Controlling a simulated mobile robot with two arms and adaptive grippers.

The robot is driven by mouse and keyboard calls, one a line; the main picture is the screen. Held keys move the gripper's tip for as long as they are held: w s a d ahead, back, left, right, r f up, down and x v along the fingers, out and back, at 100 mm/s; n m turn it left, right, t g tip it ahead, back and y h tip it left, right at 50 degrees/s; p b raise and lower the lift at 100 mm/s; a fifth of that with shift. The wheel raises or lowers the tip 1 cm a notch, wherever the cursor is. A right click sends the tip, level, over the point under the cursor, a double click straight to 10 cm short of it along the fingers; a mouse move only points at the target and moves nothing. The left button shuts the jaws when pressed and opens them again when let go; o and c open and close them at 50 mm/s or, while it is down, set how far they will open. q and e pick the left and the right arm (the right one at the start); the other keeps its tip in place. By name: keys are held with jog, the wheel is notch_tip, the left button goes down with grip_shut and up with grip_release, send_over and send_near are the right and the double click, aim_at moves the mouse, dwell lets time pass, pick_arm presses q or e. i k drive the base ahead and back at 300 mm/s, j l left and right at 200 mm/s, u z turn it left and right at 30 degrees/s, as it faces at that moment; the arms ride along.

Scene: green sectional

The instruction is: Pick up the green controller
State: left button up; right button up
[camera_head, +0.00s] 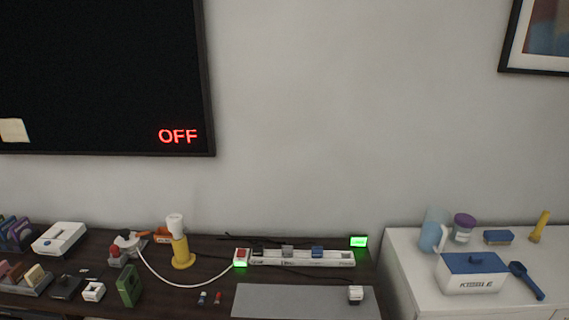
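A green, upright, box-like object (129,285) stands near the front of the dark wooden surface (205,276), left of centre. It looks like the green controller, but it is too small to be sure. A small white block with a dark opening (93,292) is to its left. Neither of my grippers shows in the head view.
A yellow-and-white bottle-like object (181,250) stands behind and to the right, with a white cable (180,284) curving past. A power strip (300,258) and grey mat (290,302) lie further right. A white cabinet holds a KIBBLE box (474,284). A screen (100,75) reads OFF.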

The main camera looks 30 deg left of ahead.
aim_at(130, 287)
jog(key=u, duration=2.2)
jog(key=z, duration=0.25)
jog(key=i+j+z, duration=0.25)
jog(key=j+z, duration=0.25)
jog(key=i+j+z, duration=0.15)
jog(key=j+z, duration=0.15)
jog(key=j, duration=0.15)
